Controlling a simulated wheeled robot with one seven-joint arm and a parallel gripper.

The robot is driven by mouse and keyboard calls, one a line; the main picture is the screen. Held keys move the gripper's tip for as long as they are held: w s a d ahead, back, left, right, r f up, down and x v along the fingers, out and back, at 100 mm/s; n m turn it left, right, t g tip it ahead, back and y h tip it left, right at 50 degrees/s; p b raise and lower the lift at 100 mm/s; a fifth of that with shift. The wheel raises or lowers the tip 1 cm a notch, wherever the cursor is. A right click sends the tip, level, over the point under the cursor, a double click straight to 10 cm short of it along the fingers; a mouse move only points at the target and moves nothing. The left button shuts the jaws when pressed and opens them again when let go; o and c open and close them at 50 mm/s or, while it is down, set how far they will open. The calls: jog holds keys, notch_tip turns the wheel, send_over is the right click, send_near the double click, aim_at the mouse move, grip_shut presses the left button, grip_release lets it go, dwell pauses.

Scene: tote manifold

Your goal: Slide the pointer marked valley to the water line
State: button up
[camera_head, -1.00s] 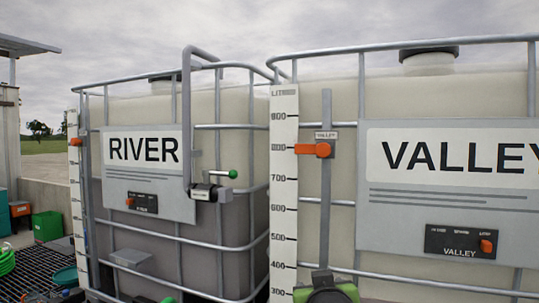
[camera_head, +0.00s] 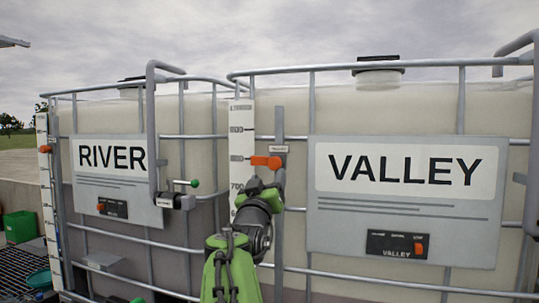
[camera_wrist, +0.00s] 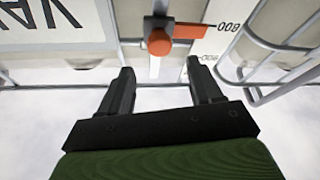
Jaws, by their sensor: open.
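The valley pointer is an orange knob with an orange arm (camera_head: 267,162), mounted on a grey vertical rail (camera_head: 280,124) at the left of the VALLEY tank (camera_head: 400,112). Its arm reaches left to the white scale (camera_head: 240,125), close to the 800 mark. My gripper (camera_head: 264,188) is just below the pointer in the head view. In the wrist view my gripper (camera_wrist: 160,70) is open and empty, its fingers apart from the orange knob (camera_wrist: 159,42), which lies beyond and between the tips. I cannot clearly make out a water line in the VALLEY tank.
The RIVER tank (camera_head: 90,108) stands at the left, with a pipe and a green-tipped valve handle (camera_head: 194,183). Metal cage bars (camera_head: 375,64) surround both tanks. The VALLEY sign (camera_head: 405,238) with its switch panel is right of the rail. A green box (camera_head: 19,227) stands far left.

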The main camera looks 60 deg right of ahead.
aim_at(274, 163)
jog(key=p+x, duration=0.4)
jog(key=x, duration=0.5)
jog(key=shift+r+p, duration=0.2)
jog(key=shift+p, duration=0.2)
jog(key=shift+a, duration=0.1)
jog(key=shift+c, duration=0.5)
jog(key=shift+f, duration=0.1)
grip_shut()
